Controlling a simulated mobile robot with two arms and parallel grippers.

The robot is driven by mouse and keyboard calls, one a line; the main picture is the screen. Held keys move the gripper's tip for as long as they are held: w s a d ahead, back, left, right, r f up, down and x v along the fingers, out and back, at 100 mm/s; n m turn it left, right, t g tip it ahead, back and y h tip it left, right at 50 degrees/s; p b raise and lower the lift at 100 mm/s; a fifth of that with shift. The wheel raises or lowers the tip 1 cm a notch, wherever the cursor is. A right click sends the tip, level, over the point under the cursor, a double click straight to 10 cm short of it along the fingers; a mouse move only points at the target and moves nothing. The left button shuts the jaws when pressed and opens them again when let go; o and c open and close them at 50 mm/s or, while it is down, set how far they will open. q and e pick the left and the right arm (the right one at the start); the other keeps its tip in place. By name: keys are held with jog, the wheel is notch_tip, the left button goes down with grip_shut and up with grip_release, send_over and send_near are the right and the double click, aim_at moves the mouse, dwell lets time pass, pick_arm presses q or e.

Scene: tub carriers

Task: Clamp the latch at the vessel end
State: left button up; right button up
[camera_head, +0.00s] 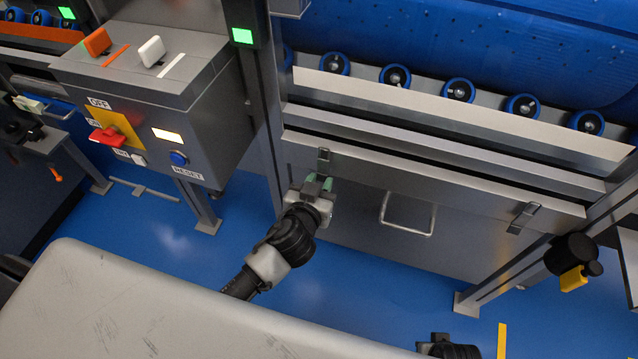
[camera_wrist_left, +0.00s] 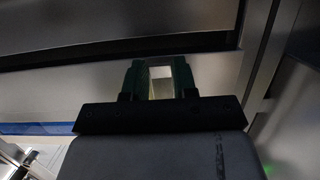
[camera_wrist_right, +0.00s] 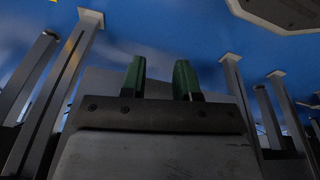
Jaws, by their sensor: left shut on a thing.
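A grey metal panel (camera_head: 360,215) with a wire handle (camera_head: 407,214) hangs below the roller rail. One small dark latch (camera_head: 324,155) sits at the panel's upper left, and another latch (camera_head: 524,217) at its right. My left gripper (camera_head: 318,186) is at the left latch, its green fingertips shut on the latch's lower part, which they partly hide. In the left wrist view, a pale metal piece (camera_wrist_left: 161,87) shows between the fingers. In the right wrist view, my right gripper (camera_wrist_right: 160,80) is open and empty, with nothing between its green fingers.
Blue rollers (camera_head: 460,90) line the rail above. A metal leg (camera_head: 490,285) stands at right. Blue floor (camera_head: 170,235) is open below.

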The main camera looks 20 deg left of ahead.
pick_arm(q)
jog(key=o, duration=0.9)
jog(key=shift+s+r, duration=0.1)
jog(key=shift+s, duration=0.5)
jog(key=v, duration=0.9)
jog(key=shift+s+r, duration=0.15)
jog(key=shift+s, duration=0.15)
pick_arm(e)
jog(key=shift+s+f, duration=0.1)
jog(key=shift+f, duration=0.3)
jog(key=shift+f, duration=0.1)
